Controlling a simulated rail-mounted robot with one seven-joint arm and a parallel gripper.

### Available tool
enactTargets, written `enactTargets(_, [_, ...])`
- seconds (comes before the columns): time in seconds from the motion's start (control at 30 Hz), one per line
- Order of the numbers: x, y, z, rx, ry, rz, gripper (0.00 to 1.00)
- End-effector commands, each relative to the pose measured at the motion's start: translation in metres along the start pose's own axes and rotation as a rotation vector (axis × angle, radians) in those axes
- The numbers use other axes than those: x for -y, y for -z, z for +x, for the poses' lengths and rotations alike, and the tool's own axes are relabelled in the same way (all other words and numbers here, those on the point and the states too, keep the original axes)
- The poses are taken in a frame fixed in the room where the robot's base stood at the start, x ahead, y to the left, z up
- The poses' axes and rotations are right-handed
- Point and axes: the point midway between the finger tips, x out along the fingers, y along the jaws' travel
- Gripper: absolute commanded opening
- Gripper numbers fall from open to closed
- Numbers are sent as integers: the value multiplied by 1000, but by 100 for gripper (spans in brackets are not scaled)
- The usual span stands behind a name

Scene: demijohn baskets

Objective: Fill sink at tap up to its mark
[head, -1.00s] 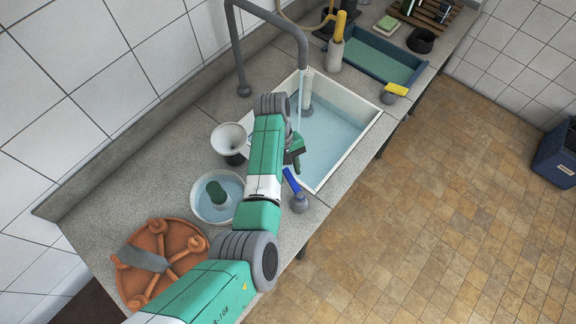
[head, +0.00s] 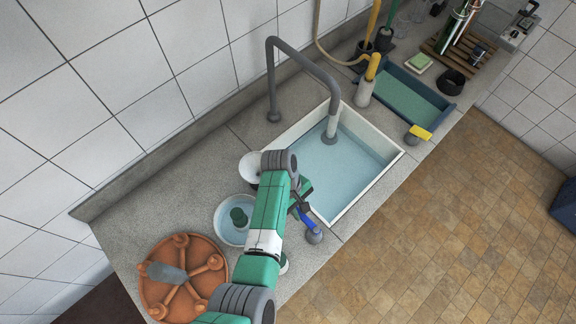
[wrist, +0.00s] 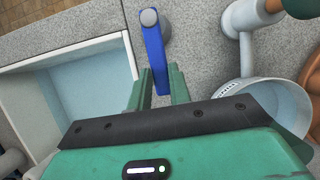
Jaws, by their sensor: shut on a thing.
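The white-rimmed sink (head: 391,168) holds pale blue water (head: 340,178); I cannot make out a mark on its wall. A grey tap spout (head: 318,70) arches over it, with no clear stream below its end. A pale upright pipe (head: 331,125) stands in the sink. A blue lever (head: 307,222) on a round grey knob (head: 314,236) is at the sink's near corner. My gripper (wrist: 160,78) is shut on the blue lever (wrist: 154,50) in the wrist view, one finger on each side. In the head view my arm partly hides the gripper (head: 301,203).
A white bowl of water (head: 225,232) and a funnel (head: 250,166) stand left of the sink. An orange round rack (head: 210,283) is nearer left.

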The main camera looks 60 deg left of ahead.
Motion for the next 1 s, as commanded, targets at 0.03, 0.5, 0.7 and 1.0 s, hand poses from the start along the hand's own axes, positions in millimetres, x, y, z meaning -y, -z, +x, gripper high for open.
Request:
enactTargets(0.03, [0,0,-1,-1,-1,-5,0])
enactTargets(0.5, [0,1,-1,-1,-2,-4,42])
enactTargets(0.7, [-1,1,-7,-2,-3,-4,42])
enactTargets(1.0, [0,1,-63,-2,-4,-4,42])
